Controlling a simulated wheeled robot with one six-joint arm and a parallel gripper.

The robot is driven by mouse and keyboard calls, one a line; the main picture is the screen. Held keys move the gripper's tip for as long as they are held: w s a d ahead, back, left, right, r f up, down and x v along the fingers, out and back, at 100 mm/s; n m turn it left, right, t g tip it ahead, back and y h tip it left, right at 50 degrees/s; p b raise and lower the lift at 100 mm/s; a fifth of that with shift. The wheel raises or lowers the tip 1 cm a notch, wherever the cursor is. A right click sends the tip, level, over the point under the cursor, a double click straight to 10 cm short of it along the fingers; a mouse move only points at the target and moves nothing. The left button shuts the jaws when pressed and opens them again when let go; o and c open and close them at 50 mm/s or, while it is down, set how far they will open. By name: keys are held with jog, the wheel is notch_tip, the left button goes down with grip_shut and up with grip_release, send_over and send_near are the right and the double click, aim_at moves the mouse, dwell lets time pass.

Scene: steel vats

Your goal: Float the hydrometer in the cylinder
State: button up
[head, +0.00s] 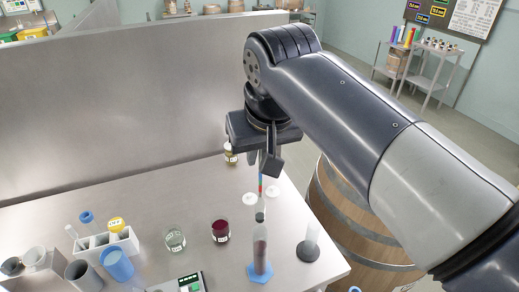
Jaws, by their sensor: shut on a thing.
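My gripper (262,162) points down over the right part of the steel bench and is shut on the hydrometer (261,186). The hydrometer is a thin upright stem with coloured bands and a wider lower part; its top is hidden between my fingers. Straight below it in the picture stands a clear cylinder (260,249) with reddish liquid and a blue foot. The hydrometer's lower end shows at the cylinder's mouth; I cannot tell whether it is inside or just above.
A dark red beaker (221,231) and a clear beaker (175,240) stand left of the cylinder. White round pieces (249,199) and a yellowish jar (230,155) lie behind. A rack (105,247) is at left, a barrel (352,215) right of the bench.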

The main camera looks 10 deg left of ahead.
aim_at(259, 217)
jog(key=shift+f+b, duration=0.95)
jog(key=shift+f, duration=0.65)
jog(key=shift+f+b, duration=5.6)
jog(key=shift+f, duration=2.05)
jog(key=o, duration=0.8)
jog(key=shift+o, duration=0.2)
jog(key=v, duration=1)
jog(key=shift+s+r, duration=0.15)
jog(key=shift+r, duration=0.25)
